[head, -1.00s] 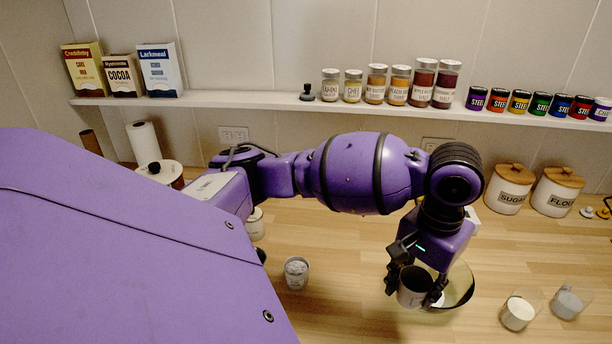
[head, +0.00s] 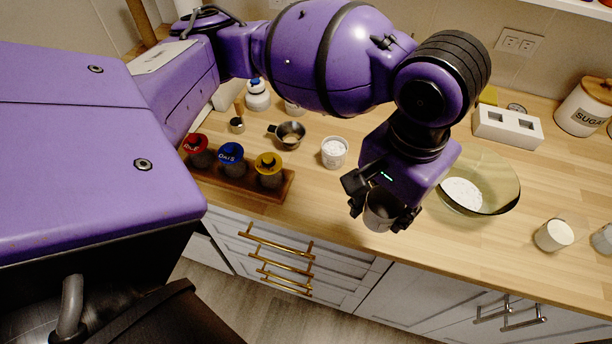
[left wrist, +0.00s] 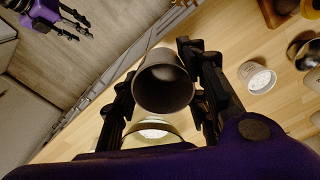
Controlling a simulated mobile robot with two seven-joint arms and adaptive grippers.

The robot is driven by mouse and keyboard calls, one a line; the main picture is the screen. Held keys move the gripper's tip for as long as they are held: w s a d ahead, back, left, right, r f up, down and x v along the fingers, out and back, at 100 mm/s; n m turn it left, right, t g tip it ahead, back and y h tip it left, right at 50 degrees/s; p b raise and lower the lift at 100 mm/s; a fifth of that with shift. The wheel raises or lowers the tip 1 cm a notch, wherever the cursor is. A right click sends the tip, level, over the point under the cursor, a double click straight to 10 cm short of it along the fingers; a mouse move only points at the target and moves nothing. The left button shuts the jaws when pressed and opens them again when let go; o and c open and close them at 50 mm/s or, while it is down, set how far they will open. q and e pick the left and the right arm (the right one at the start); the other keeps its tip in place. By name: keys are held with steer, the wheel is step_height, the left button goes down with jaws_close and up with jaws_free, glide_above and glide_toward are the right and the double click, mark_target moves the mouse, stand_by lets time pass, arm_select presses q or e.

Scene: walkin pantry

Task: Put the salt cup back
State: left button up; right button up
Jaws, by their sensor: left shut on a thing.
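My left gripper (head: 384,203) is shut on a grey cup (head: 379,212), with a finger on either side. The cup is held above the counter's front edge, left of the glass bowl (head: 497,204) that has white powder in it. In the left wrist view the held cup (left wrist: 163,88) shows a dark inside with no contents visible; I cannot read a label on it. A white cup with white contents (head: 334,153) stands on the counter left of the gripper. My right gripper (left wrist: 68,20) shows small at the top left of the left wrist view, its fingers apart and empty.
A wooden rack (head: 222,182) with several colour-lidded jars stands at the left front. A small pan (head: 290,135) is behind it. A white block (head: 507,127) and the sugar canister (head: 582,107) are at the back right. Another cup (head: 553,235) stands right of the bowl.

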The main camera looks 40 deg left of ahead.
arm_select(q)
steer(key=w+a+f, duration=0.1)
steer(key=w+f, duration=0.1)
steer(key=w+a+f+b, duration=0.1)
steer(key=w+a+f, duration=0.1)
steer(key=w+f, duration=0.1)
steer(key=w+a+f+b, duration=0.1)
steer(key=w+a+f, duration=0.1)
steer(key=w, duration=0.1)
steer(key=shift+w+a+f, duration=0.2)
steer(key=shift+f, duration=0.2)
steer(key=shift+w+a+f, duration=0.2)
steer(key=shift+w+f, duration=0.1)
steer(key=shift+w+a+f, duration=0.1)
steer(key=shift+w+f, duration=0.1)
steer(key=shift+f, duration=0.1)
step_height(320, 180, down, 3)
steer(key=shift+w+a+f+b, duration=0.1)
steer(key=shift+b, duration=0.45)
arm_select(e)
steer(key=f, duration=0.2)
steer(key=s+d+f, duration=0.1)
steer(key=shift+f, duration=0.1)
steer(key=shift+w, duration=0.1)
arm_select(q)
steer(key=o, duration=1.2)
steer(key=shift+o, duration=0.2)
